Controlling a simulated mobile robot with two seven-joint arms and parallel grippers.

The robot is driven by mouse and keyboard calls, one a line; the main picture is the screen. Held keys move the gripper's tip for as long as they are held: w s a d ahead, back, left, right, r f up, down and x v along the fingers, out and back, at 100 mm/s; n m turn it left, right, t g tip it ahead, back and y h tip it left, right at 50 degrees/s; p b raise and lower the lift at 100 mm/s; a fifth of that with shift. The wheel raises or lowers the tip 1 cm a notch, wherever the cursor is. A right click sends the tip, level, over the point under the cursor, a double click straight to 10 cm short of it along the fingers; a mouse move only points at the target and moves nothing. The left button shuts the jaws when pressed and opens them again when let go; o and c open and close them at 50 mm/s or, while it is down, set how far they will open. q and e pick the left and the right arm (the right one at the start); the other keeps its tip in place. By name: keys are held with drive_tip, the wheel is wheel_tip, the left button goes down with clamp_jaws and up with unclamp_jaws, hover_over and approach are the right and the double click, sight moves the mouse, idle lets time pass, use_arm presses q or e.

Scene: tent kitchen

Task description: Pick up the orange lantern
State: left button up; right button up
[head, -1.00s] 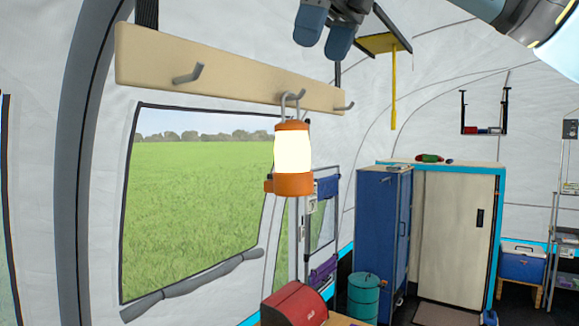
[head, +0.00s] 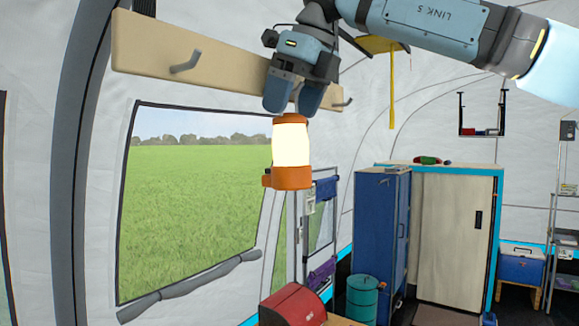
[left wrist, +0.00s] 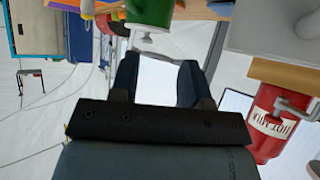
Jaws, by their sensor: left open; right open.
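The orange lantern (head: 291,152) has a glowing white middle and hangs upright below the beige hook rail (head: 200,60) in the head view. My right gripper (head: 292,108) is open, with its fingers pointing down right at the lantern's top. The fingers hide the lantern's handle and the hook it hangs from. I cannot tell whether the fingers touch the lantern. My left gripper (left wrist: 160,75) shows only in the left wrist view; it is open, with nothing seen between its fingers.
A tent window lies behind the lantern. A red box (head: 293,305), a teal drum (head: 362,299) and a blue cabinet (head: 377,235) stand lower right. The left wrist view shows a red canister (left wrist: 272,122) and a green container (left wrist: 150,12) near my left gripper.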

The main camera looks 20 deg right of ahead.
drive_tip(key=shift+r, duration=0.1)
clamp_jaws()
